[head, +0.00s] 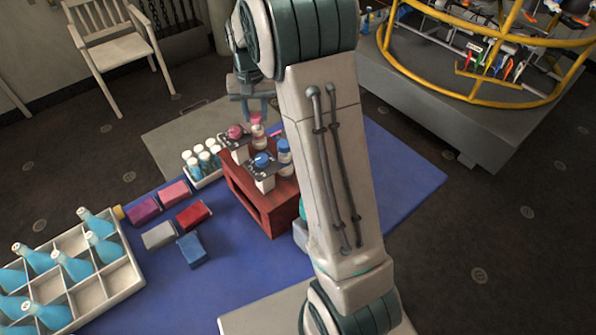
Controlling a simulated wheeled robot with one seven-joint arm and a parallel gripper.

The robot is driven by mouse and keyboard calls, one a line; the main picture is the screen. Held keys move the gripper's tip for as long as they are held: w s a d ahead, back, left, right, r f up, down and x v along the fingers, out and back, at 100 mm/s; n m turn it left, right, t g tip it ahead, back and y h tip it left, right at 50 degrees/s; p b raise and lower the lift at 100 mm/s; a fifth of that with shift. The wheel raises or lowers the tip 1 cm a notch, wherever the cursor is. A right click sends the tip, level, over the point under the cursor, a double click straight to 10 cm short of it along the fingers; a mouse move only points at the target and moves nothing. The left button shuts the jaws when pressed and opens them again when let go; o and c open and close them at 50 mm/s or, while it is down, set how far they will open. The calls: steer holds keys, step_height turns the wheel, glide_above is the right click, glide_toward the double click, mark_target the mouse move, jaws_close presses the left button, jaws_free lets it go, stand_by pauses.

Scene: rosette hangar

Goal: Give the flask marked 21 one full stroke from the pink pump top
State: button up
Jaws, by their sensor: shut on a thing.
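A pink pump top (235,131) sits on a grey plate at the back left of a red stand (263,212). My gripper (257,112) is just behind and right of it, pointing down and shut on a small pink thing. A white and pink bottle (258,137) shows directly under the fingers; I cannot tell whether the pink thing is its top. Several light-blue flasks (73,264) stand in a divided crate (92,292) at the left. Their marks are too small to read, so I cannot tell which is 21.
A blue pump top (262,160) and a blue-capped bottle (284,152) are at the stand's right. White-capped vials (203,160) stand in a tray behind. Several coloured blocks (193,214) lie between crate and stand. My arm hides part of the blue mat (410,170).

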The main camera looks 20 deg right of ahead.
steer(key=shift+r+p, duration=0.8)
steer(key=shift+r, duration=0.45)
steer(key=shift+f+b, duration=1)
steer(key=shift+f, duration=0.55)
steer(key=o, duration=0.8)
steer(key=shift+c, duration=0.2)
steer(key=shift+r, duration=0.2)
steer(key=shift+r+p, duration=2.55)
steer(key=shift+r, duration=0.85)
